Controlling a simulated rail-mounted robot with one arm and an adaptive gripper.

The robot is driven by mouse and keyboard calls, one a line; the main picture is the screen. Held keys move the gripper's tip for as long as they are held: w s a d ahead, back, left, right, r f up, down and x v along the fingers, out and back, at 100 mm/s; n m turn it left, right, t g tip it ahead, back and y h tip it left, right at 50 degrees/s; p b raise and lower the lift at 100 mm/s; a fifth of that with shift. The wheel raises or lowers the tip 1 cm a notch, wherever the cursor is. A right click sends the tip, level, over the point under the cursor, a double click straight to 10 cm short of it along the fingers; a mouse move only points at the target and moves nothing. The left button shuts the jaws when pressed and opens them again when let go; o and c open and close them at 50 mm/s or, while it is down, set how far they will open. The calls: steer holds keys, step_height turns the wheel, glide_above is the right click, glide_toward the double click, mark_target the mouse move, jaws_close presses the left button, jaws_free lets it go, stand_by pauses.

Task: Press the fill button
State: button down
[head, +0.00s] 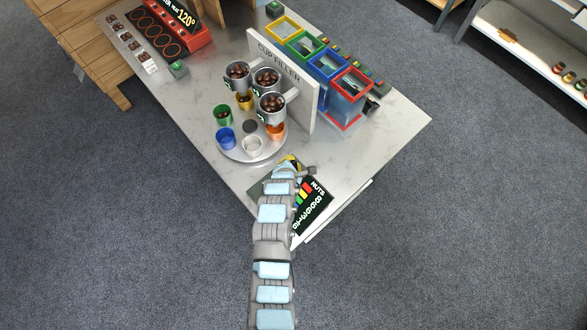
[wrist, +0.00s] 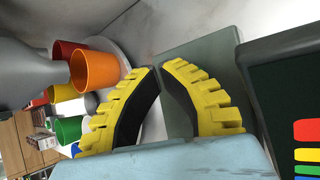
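My gripper (head: 290,161) is at the near end of the counter in the head view, in front of the cup filler. In the wrist view its yellow-ribbed fingers (wrist: 160,68) have their tips together, with nothing visible between them. A grey-green box (wrist: 212,50) lies just beyond and under the fingers; its edge also shows beside my arm in the head view (head: 261,187). I see no button face on it; the fingers and wrist cover part of it. The cup filler's white panel (head: 303,97) carries three grey hoppers (head: 269,106) of chestnuts.
A round turntable (head: 232,152) with several coloured cups, including an orange one (wrist: 95,69), is left of my gripper. A dark sign (head: 313,204) with coloured bars stands close on the right. Coloured bins (head: 350,84) are behind the panel. A green button box (head: 178,68) sits farther left.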

steer(key=shift+f, duration=0.95)
stand_by(1.1)
steer(key=shift+s+r+p, duration=0.1)
steer(key=shift+r+p, duration=0.6)
steer(key=shift+p, duration=0.35)
steer(key=shift+s+d+r, duration=0.1)
steer(key=shift+d, duration=0.15)
steer(key=shift+r, duration=0.1)
steer(key=shift+a, duration=0.1)
step_height(320, 180, up, 5)
steer(key=p, duration=0.5)
steer(key=shift+r, duration=0.1)
